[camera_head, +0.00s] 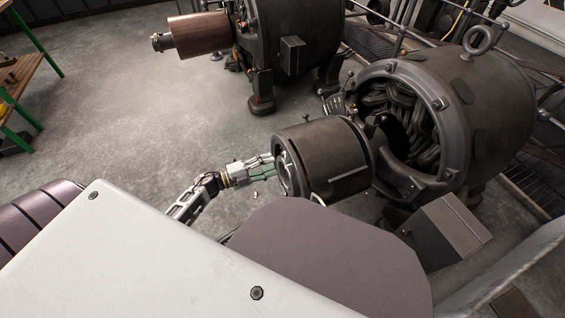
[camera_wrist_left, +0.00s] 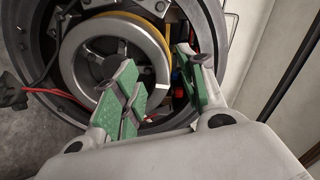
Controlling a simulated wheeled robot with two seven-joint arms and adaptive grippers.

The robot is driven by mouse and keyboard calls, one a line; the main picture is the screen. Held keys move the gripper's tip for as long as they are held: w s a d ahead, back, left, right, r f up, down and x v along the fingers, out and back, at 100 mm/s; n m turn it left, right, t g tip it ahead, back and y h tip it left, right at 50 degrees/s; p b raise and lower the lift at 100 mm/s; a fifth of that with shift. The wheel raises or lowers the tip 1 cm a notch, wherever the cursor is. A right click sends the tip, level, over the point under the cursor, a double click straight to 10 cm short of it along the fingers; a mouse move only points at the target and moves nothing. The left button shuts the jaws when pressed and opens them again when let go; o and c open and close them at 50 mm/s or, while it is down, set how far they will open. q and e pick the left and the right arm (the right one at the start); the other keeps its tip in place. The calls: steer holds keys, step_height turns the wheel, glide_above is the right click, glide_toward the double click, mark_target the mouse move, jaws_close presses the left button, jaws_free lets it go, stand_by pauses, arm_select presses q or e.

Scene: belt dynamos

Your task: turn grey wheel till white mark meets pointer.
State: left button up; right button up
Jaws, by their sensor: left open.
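The grey wheel (camera_wrist_left: 72,62) shows in the left wrist view, a spoked metal ring inside a dark round housing, with a yellow ring behind it. A white mark (camera_wrist_left: 162,87) sits on its lower right rim. I cannot make out the pointer. My left gripper (camera_wrist_left: 165,72) is open, its green-padded fingers in front of the wheel's right part; one overlaps the rim, the other lies to the right. Contact is unclear. In the head view the left gripper (camera_head: 268,166) is at the open end of the dark drum (camera_head: 338,152). My right gripper is not in view.
A large dark dynamo (camera_head: 490,95) stands behind the drum. A second machine (camera_head: 300,25) with a brown cylinder (camera_head: 200,35) is farther back. Red cables (camera_wrist_left: 52,91) run beside the wheel. Bare floor (camera_head: 130,90) lies to the left.

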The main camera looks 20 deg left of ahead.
mark_target(283, 160)
arm_select(q)
steer(key=shift+b+x, duration=0.8)
steer(key=shift+x, duration=2.15)
steer(key=c, duration=0.3)
jaws_close()
